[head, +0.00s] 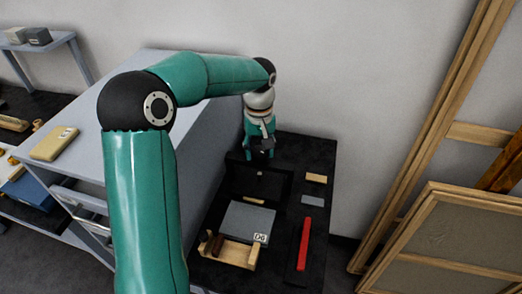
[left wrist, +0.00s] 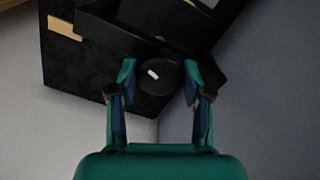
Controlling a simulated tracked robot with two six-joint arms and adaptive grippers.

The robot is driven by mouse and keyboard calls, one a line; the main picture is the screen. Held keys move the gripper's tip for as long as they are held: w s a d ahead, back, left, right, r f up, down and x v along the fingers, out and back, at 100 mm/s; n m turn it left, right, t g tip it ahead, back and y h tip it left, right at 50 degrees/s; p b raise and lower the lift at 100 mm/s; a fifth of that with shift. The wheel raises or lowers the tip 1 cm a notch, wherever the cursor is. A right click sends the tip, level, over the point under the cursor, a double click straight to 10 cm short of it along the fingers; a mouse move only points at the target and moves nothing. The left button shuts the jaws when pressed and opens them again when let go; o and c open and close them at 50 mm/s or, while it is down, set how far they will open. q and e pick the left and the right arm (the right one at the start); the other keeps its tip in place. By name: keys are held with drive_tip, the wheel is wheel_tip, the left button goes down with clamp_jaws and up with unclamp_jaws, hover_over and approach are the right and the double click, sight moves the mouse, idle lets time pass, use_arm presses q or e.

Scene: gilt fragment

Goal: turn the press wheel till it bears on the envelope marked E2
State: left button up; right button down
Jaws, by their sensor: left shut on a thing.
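The press wheel (left wrist: 157,77) is a black round knob with a small white mark, seen in the left wrist view on a black frame. My left gripper (left wrist: 160,84) has its two fingers on opposite sides of the wheel and is shut on it. In the head view my left gripper (head: 260,150) points down at the far end of the black bench, and the wheel is not clear there. I cannot make out an envelope marked E2; what lies under the wheel is hidden. My right gripper is not in view.
A grey block (head: 247,222) with a label reading about D6 lies by a wooden holder (head: 238,256). A red bar (head: 303,244) lies at the right of the black bench (head: 319,165). Wooden frames (head: 440,240) lean at the right. A grey cabinet stands left.

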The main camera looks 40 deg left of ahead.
sight(260, 150)
use_arm(q)
drive_tip(key=m, duration=0.6)
drive_tip(key=shift+w+a+r+m, duration=0.1)
drive_tip(key=shift+w+r+m, duration=0.1)
drive_tip(key=shift+m, duration=0.1)
drive_tip(key=m, duration=0.6)
drive_tip(key=shift+m, duration=0.3)
drive_tip(key=o, duration=1.2)
drive_tip(key=shift+w+f, duration=0.1)
drive_tip(key=shift+c, duration=0.2)
wheel_tip(260, 150, up, 12)
